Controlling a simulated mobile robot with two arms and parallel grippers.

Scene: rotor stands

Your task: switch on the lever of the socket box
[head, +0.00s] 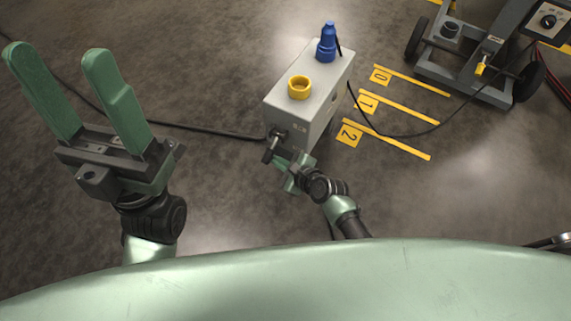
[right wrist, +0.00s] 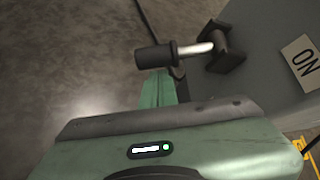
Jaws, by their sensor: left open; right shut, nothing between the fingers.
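The grey socket box (head: 325,97) stands on the floor in the middle of the head view. It has a yellow ring socket (head: 300,87) and a blue plug (head: 327,42) on top. Its black-handled lever (head: 272,146) is at the near end; in the right wrist view the lever (right wrist: 158,57) has a silver shaft and points left from its black mount. An ON label (right wrist: 301,62) is right of the mount. My right gripper (head: 283,162) is shut and empty, its tips close to the handle; contact cannot be told. My left gripper (head: 58,52) is open and empty, far left.
A black cable (head: 210,131) runs left from the box along the floor. Yellow floor strips (head: 398,106) marked 0, 1 and 2 lie right of it. A grey wheeled cart (head: 470,65) stands at the upper right. The floor between the left gripper and box is otherwise clear.

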